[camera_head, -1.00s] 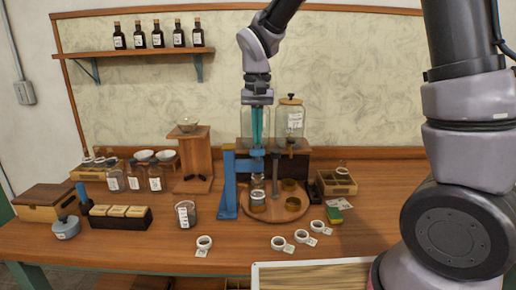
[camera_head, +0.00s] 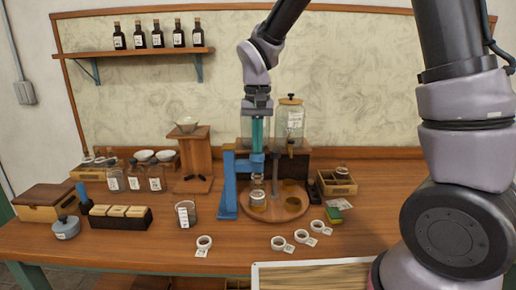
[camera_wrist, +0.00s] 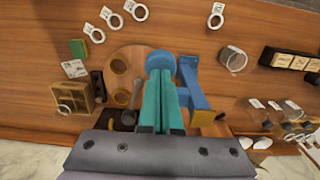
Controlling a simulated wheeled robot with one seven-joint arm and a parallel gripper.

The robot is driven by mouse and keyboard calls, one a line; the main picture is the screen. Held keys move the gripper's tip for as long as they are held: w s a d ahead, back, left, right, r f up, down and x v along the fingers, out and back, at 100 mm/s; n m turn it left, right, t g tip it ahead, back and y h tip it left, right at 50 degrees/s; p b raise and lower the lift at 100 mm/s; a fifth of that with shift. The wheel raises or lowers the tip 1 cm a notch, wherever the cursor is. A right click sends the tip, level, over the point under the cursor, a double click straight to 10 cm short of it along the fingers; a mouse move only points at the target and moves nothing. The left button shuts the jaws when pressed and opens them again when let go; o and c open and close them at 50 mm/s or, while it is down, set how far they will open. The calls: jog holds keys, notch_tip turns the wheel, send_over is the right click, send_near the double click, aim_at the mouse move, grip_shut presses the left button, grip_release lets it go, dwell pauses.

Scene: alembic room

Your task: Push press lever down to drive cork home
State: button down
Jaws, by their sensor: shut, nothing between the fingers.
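The blue press (camera_head: 229,185) stands upright on the bench, left of a round wooden turntable (camera_head: 277,215). Its blue arm reaches right, over a small glass bottle (camera_head: 257,197) at the turntable's left side. My gripper (camera_head: 257,148) points straight down with its teal fingers together and empty. The fingertips are at the top of the press's blue head, seemingly touching it. In the wrist view the rounded blue press part (camera_wrist: 160,61) sits right at my fingertips (camera_wrist: 164,78). The cork cannot be made out under the press head.
A thin grey post (camera_head: 275,172) stands just right of my gripper. A glass dispenser (camera_head: 290,122) stands behind. A wooden box (camera_head: 337,183) and a green-yellow sponge (camera_head: 334,215) lie to the right. A beaker (camera_head: 185,214) stands left, with white ring tags along the front.

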jog(key=shift+s, duration=0.15)
dwell(0.3)
jog(key=shift+f, duration=0.6)
jog(key=shift+s, duration=0.2)
